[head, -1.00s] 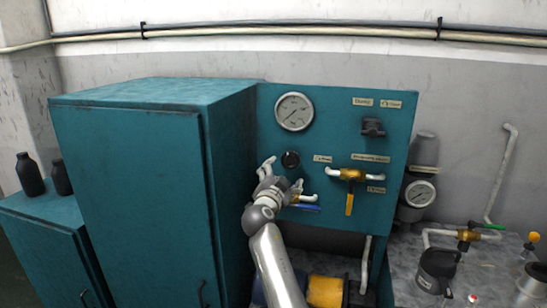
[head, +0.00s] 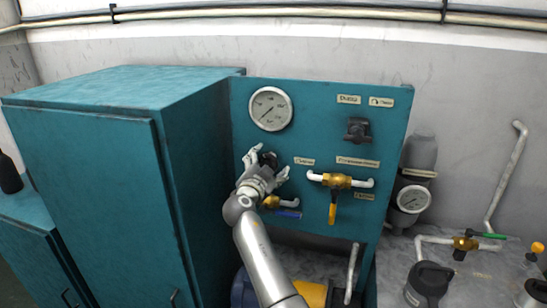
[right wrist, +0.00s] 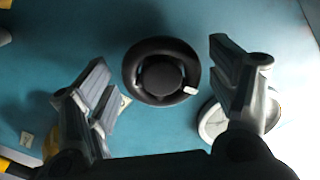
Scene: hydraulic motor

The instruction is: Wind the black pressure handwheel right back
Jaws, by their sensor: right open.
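The black handwheel (head: 269,159) is on the teal panel, below the round gauge, and is partly hidden by my right gripper (head: 267,163). In the right wrist view the handwheel (right wrist: 161,72) shows nearly face-on, a round black rim and hub with a small white mark at its lower right. My right gripper (right wrist: 157,68) is open, with its fingers on either side of the wheel and visible gaps between them and the rim. The fingers do not appear to touch it. My left gripper is not in view.
A white-faced gauge (head: 270,108) sits just above the wheel. A brass valve with a blue lever (head: 288,214) is close below, and a yellow-lever valve (head: 333,208) is to the right. A black fitting (head: 357,130) is farther right. A teal cabinet (head: 85,165) stands left.

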